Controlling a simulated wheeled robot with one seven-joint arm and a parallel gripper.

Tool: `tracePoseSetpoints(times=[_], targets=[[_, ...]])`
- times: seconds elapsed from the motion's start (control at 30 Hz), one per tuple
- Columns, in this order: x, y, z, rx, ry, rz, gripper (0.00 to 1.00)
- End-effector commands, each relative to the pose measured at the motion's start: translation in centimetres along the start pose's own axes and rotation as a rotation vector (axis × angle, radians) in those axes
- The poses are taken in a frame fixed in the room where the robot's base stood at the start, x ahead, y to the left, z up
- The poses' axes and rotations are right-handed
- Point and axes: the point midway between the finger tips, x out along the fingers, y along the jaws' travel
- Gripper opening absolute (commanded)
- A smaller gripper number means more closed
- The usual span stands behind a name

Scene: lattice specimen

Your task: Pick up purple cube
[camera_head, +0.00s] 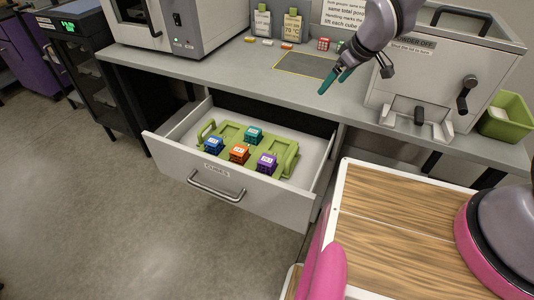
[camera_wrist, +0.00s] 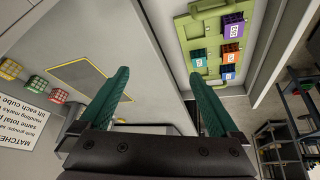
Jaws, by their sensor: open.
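The purple cube (camera_head: 266,163) sits at the right front of a green tray (camera_head: 285,152) inside an open drawer (camera_head: 235,195) labelled CUBES. In the wrist view the purple cube (camera_wrist: 233,26) is at the top of the tray (camera_wrist: 188,32). A teal cube (camera_head: 253,135), an orange cube (camera_head: 239,153) and a blue cube (camera_head: 213,145) sit on the same tray. My gripper (camera_head: 333,81) is open and empty above the bench, up and to the right of the drawer in the head view. Its two teal fingers (camera_wrist: 160,88) are spread apart in the wrist view.
The grey bench (camera_head: 225,72) overhangs the drawer's back. A press-like machine (camera_head: 430,75) and a green bin (camera_head: 507,118) stand at right, a microwave-like box (camera_head: 180,25) at left. Small patterned cubes (camera_head: 323,44) and bottles (camera_head: 292,25) stand at the back.

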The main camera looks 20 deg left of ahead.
Motion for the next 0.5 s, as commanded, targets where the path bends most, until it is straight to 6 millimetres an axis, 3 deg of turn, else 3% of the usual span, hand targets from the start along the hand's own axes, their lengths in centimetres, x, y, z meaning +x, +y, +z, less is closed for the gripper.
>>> tracePoseSetpoints(times=[0.03,0.2,0.33,0.5], targets=[[2.7,-2.4,0.6,-0.054,-0.006,-0.042,0.97],[9.6,-9.8,2.2,-0.223,0.022,-0.153,0.97],[12.9,-14.1,3.6,-0.306,0.046,-0.214,0.97],[14.8,-16.8,4.7,-0.356,0.064,-0.251,0.97]])
